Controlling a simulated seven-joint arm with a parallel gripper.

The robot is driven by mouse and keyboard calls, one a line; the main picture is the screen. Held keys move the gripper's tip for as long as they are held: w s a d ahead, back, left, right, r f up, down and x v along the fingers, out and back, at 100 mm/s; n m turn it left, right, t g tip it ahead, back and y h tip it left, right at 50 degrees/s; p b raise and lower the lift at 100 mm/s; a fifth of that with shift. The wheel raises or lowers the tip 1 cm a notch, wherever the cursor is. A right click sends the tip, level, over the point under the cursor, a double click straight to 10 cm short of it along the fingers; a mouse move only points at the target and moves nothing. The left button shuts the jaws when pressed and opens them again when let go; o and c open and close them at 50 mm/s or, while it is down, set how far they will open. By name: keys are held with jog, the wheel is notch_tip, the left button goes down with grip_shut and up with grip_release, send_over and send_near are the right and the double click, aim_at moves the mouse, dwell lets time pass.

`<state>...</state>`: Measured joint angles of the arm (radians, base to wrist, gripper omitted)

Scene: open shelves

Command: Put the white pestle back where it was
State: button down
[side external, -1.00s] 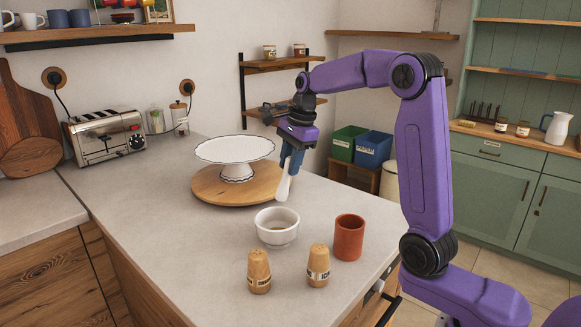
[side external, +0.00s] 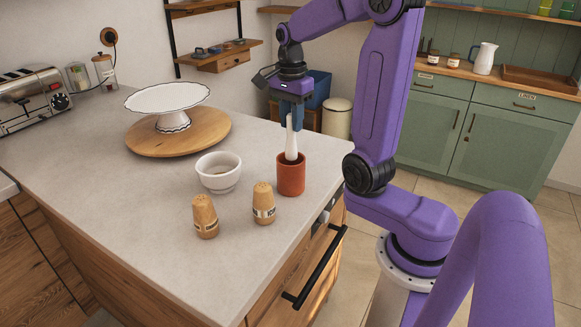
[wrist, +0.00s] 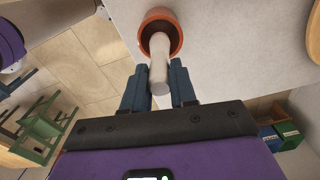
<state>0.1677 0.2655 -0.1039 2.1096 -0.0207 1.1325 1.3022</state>
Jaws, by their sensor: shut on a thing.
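The white pestle (side external: 291,145) is upright in my gripper (side external: 291,112), which is shut on its upper end. Its lower end is at the mouth of the terracotta cup (side external: 291,178), seemingly just inside the rim. In the wrist view the pestle (wrist: 159,62) runs between the fingers of my gripper (wrist: 157,84) toward the opening of the cup (wrist: 146,20). How deep the lower end reaches is hard to tell. The white mortar bowl (side external: 219,178) stands to the left of the cup on the counter.
Two wooden shakers (side external: 205,216) (side external: 264,204) stand in front of the bowl and cup. A white cake stand (side external: 170,100) is on a round wooden board (side external: 205,137) behind left. The cup is near the right edge of the counter (side external: 110,205). The counter's front left is clear.

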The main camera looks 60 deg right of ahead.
aim_at(291, 148)
notch_tip(291, 148, down, 8)
jog(key=shift+f, duration=0.1)
dwell(0.4)
jog(key=shift+f, duration=0.1)
jog(key=c, duration=0.9)
grip_release()
jog(key=shift+f, duration=0.1)
